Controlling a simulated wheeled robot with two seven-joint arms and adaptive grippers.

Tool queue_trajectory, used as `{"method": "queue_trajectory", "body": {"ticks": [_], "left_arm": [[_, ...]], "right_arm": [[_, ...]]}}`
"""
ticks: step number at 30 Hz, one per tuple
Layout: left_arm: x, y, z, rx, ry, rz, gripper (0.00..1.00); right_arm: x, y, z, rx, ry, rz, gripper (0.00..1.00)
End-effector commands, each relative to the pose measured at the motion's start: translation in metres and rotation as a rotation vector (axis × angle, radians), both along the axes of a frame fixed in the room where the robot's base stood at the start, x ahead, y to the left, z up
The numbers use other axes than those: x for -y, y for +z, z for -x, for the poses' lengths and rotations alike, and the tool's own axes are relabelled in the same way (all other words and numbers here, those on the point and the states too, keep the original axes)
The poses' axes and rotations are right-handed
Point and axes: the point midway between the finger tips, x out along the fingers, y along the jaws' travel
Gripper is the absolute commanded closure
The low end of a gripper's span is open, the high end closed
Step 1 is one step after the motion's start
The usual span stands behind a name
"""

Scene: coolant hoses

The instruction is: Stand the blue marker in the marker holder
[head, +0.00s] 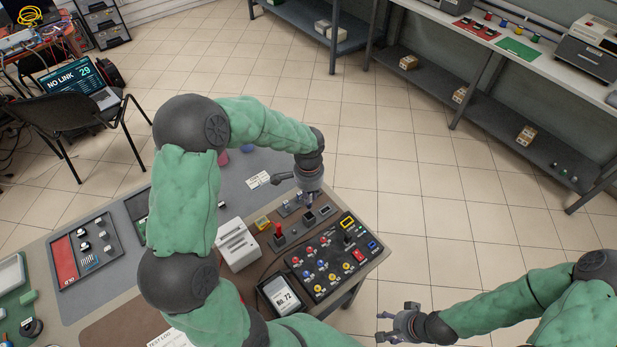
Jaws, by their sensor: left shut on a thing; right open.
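My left gripper (308,194) points down over the far side of the dark control panel. It is shut on a small, slim, dark thing, which I take for the blue marker; the fingers hide most of it and its colour is hard to tell. Below and around the fingertips are small grey blocks with dark openings (323,210), which may be the marker holder. I cannot tell whether the held thing touches them. My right gripper (396,322) is open and empty, off the table's right edge, above the floor.
The control panel (334,262) carries several coloured buttons. A parts tray (85,250) lies left. My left arm hides the table's middle.

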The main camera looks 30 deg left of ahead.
Motion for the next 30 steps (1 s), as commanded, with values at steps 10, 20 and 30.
{"method": "queue_trajectory", "body": {"ticks": [10,20,30], "left_arm": [[0.000,-0.016,0.000,-0.001,0.000,0.001,1.00],[0.000,-0.038,0.000,-0.001,0.001,0.001,1.00],[0.000,-0.040,0.000,0.000,0.001,0.000,1.00]], "right_arm": [[0.000,-0.012,0.000,-0.001,0.000,0.000,0.39],[0.000,-0.028,0.000,0.000,0.000,0.000,0.39],[0.000,-0.029,0.000,0.000,0.000,0.000,0.39]]}}
